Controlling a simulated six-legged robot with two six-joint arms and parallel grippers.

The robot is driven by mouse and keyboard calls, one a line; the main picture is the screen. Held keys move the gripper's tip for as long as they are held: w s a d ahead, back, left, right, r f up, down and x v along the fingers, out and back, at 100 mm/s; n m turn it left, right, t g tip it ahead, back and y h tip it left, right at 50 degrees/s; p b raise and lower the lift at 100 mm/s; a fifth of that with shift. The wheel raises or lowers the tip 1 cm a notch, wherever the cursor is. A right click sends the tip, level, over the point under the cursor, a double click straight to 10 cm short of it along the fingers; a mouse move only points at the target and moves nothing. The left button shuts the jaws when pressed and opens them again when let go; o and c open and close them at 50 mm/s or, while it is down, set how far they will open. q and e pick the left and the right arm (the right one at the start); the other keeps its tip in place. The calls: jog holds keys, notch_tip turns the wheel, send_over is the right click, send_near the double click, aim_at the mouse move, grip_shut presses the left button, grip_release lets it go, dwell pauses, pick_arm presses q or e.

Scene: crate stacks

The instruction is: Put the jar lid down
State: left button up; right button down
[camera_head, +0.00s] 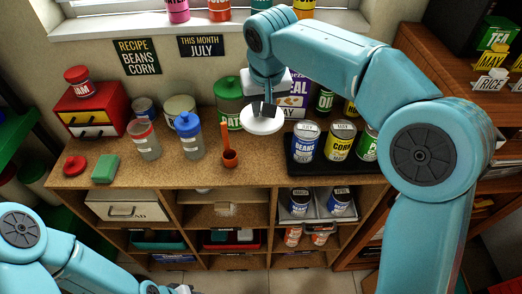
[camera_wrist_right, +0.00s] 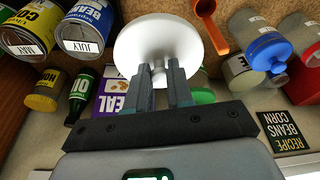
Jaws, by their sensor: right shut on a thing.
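The white round jar lid (camera_head: 262,123) is in my right gripper (camera_head: 264,108), above the wooden counter (camera_head: 215,178). In the right wrist view the lid (camera_wrist_right: 155,40) is a wide white disc. The fingers of the right gripper (camera_wrist_right: 162,78) are shut on its small knob, which they partly hide. The lid looks roughly level and apart from the counter. A cream canister (camera_head: 180,106) stands to the left; I cannot tell whether its top is open.
A black tray (camera_head: 310,171) holding cans is right of the lid. A red lid (camera_head: 75,165) and green block (camera_head: 106,169) lie far left.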

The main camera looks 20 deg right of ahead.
notch_tip(320, 180, down, 10)
jog(key=shift+r, duration=0.1)
jog(key=shift+s+f, duration=0.2)
jog(key=shift+f, duration=0.15)
jog(key=x, duration=0.4)
jog(key=shift+s+f, duration=0.1)
jog(key=shift+s, duration=0.4)
jog(key=shift+f+b, duration=0.1)
jog(key=shift+b, duration=0.35)
jog(key=c, duration=1)
grip_release()
jog(key=shift+w, duration=0.15)
